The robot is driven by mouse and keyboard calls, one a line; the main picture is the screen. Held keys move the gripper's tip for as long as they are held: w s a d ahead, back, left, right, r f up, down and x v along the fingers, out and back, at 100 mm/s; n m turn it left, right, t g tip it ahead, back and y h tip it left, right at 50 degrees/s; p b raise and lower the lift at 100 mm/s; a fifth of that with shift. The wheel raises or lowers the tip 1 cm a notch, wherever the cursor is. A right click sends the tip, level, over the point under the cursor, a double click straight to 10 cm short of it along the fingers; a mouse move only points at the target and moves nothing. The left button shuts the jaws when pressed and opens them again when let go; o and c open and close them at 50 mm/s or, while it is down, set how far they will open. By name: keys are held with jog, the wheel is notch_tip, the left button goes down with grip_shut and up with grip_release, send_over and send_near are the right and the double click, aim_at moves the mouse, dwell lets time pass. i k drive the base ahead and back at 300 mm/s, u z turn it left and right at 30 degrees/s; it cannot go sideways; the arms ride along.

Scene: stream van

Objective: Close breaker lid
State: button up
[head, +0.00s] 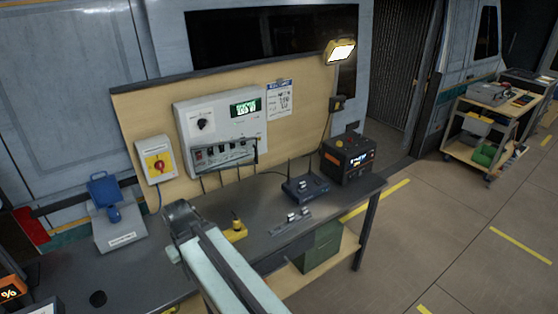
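A white breaker box (215,112) is fixed to the wooden back board above the bench. It has a black knob, a green-lit display and a row of dark breaker switches (212,151). A dark-edged, see-through lid (228,163) shows at the lower edge of the switches. It appears lowered away from them, with the switches uncovered; its exact angle is hard to tell. My arm rises from the bottom of the head view, and its end, my gripper (178,216), is over the bench, left of and below the box, apart from the lid. The fingers cannot be made out.
A yellow isolator with a red knob (159,165) is left of the box. A blue-lidded socket unit (118,228), a yellow plug (238,226), a router (304,188) and a power unit (347,158) stand on the bench (150,268). The floor at right is open, with a cart (485,125) beyond.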

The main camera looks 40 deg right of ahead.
aim_at(256, 159)
jog(key=u, duration=0.15)
jog(key=i, duration=0.9)
jog(key=z, duration=0.05)
